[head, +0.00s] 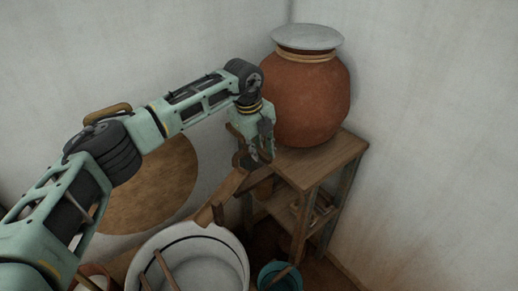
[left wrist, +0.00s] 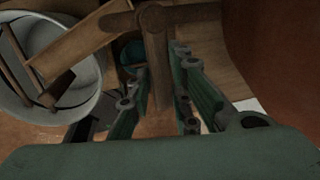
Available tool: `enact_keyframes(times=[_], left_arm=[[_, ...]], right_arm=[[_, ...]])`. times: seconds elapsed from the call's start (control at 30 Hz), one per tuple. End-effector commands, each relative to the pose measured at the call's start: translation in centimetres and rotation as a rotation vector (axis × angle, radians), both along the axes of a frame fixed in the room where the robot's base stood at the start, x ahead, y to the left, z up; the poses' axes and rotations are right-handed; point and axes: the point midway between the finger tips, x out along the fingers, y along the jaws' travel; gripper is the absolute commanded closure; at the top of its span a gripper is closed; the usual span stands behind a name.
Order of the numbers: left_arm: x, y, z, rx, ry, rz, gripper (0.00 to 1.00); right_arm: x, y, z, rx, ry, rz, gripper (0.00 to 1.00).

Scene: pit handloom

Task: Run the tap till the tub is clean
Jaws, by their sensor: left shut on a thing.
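The white tub (head: 236,250) stands at the bottom of the head view, with a dark line around its inner wall and wooden sticks in it. It also shows at the left of the left wrist view (left wrist: 90,92). A wooden spout (head: 229,187) slopes from the tap toward the tub. My left gripper (head: 259,156) is at the tap, below the clay pot. In the left wrist view its fingers (left wrist: 160,95) are on both sides of the wooden tap handle (left wrist: 157,65), shut on it. I cannot make out running water. My right gripper is not in view.
A big clay pot (head: 305,100) with a pale lid (head: 308,37) sits on a wooden stand (head: 335,152) in the corner. A small teal bucket (head: 266,273) stands right of the tub. A round tan disc (head: 150,190) is against the left wall.

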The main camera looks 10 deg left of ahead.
Motion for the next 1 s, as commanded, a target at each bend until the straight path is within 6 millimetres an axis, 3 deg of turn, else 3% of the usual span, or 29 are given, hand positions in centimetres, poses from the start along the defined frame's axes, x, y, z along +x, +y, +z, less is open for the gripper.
enact_keyframes(times=[0.23, 0.57, 0.77, 1.0], left_arm=[[0.2, 0.0, 0.2, -0.002, -0.006, 0.004, 0.62], [0.1, 0.0, 0.3, -0.001, -0.003, 0.001, 0.62], [-0.3, 0.5, 3.1, -0.001, -0.007, 0.003, 0.62], [-1.0, 1.1, 8.2, -0.002, -0.006, 0.003, 0.62]], right_arm=[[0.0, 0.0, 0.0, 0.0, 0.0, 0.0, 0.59], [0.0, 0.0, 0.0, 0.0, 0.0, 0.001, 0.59], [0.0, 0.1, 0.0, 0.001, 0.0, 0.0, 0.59], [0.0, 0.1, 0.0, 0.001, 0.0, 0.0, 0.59]])
